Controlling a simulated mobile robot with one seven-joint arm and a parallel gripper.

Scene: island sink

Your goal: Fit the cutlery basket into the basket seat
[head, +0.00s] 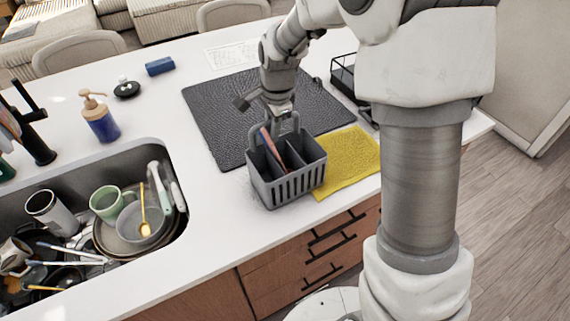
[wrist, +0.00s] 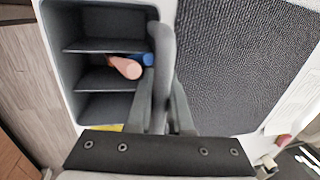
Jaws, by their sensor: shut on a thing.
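The grey cutlery basket (head: 287,180) has slatted sides, dividers and a raised handle. It appears over the front edge of the white counter, between the sink and the yellow cloth. My gripper (head: 280,112) is shut on its handle from above. A reddish and a blue utensil handle (head: 268,143) stand in one compartment. In the wrist view the basket's compartments (wrist: 108,25) lie to the left of the handle, with the pinkish handle (wrist: 126,68) inside. I cannot tell whether the basket's base touches the counter. I cannot clearly identify the basket seat; a black rack (head: 343,78) shows partly behind my arm.
A black textured mat (head: 212,112) lies behind the basket and a yellow cloth (head: 352,165) to its right. The sink (head: 172,235) at left is full of dishes. A soap bottle (head: 100,120), a dark round item (head: 127,89) and a blue sponge (head: 160,67) stand behind it.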

